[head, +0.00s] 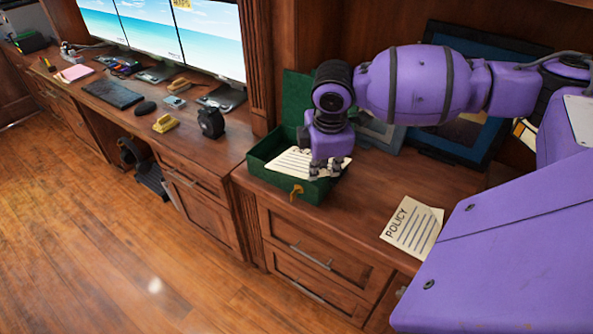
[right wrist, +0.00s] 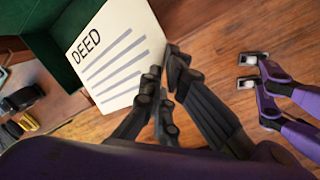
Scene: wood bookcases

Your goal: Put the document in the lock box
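The lock box (head: 259,176) is dark green with its lid (head: 296,98) open, on the desk. A pale document reading DEED (right wrist: 112,55) lies over the box opening in the right wrist view; it also shows in the head view (head: 289,161). Its near end reaches out to my right gripper (head: 328,169), at the box's right side. The dark fingertips (right wrist: 164,76) are close together at the document's edge and seem to pinch it. They hide part of that edge. A gold key (head: 296,191) is at the box front.
A paper reading POLICY (head: 412,226) lies on the desk to the right. A dark picture frame (head: 448,140) stands behind. Monitors (head: 207,35), a keyboard (head: 113,93), a yellow stapler (head: 167,123) and a black tape dispenser (head: 211,122) are left. Floor is clear in front.

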